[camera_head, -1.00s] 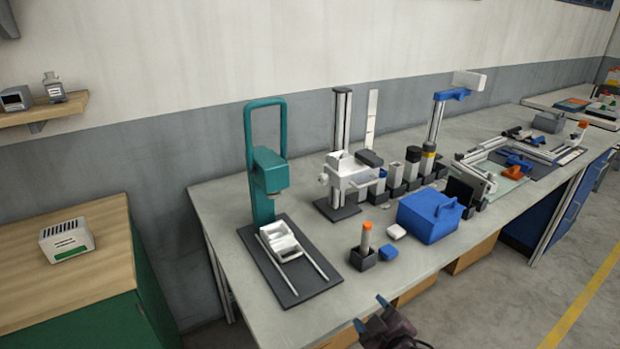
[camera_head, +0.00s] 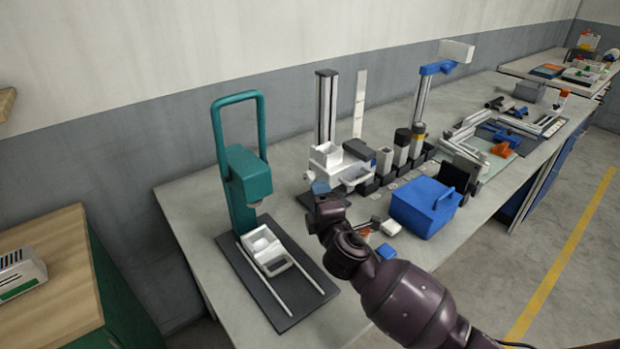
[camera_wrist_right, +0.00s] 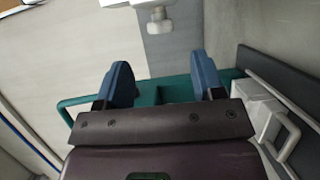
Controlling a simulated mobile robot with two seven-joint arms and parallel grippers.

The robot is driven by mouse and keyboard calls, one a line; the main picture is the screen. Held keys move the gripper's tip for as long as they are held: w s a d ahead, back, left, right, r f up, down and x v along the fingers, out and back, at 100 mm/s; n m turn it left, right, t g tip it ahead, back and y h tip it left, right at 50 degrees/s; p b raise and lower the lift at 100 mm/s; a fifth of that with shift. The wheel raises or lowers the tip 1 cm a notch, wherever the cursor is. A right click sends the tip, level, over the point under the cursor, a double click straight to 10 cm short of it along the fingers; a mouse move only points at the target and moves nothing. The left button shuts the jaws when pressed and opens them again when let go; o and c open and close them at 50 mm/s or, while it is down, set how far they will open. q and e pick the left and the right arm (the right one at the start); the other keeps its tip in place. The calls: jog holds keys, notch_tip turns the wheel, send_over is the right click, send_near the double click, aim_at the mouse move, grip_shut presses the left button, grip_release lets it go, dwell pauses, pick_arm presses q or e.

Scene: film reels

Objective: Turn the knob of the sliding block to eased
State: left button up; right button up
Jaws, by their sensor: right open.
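The white sliding block (camera_head: 325,155) sits low on a dark upright post (camera_head: 327,105) in the middle of the bench. A small pale knob (camera_head: 308,174) shows at its left side. In the right wrist view, a whitish knob (camera_wrist_right: 158,22) hangs at the top, ahead of my fingertips and apart from them. Its setting marks are too small to read. My right gripper (camera_head: 320,188) is just in front of the block, partly hiding its base. In the wrist view my right gripper (camera_wrist_right: 161,80) is open, with nothing between its blue fingers. My left gripper is out of view.
A teal press (camera_head: 243,180) stands left of the block, with a white tray on a dark base plate (camera_head: 305,302). Several dark and white holders stand to the right. A blue box (camera_head: 420,212) sits right of my forearm. A white ruler (camera_head: 359,100) stands behind.

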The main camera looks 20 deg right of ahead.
aim_at(311, 177)
jog(key=w, duration=0.8)
jog(key=shift+w+d+f, duration=0.15)
jog(key=shift+w+f, duration=0.05)
jog(key=c, duration=0.9)
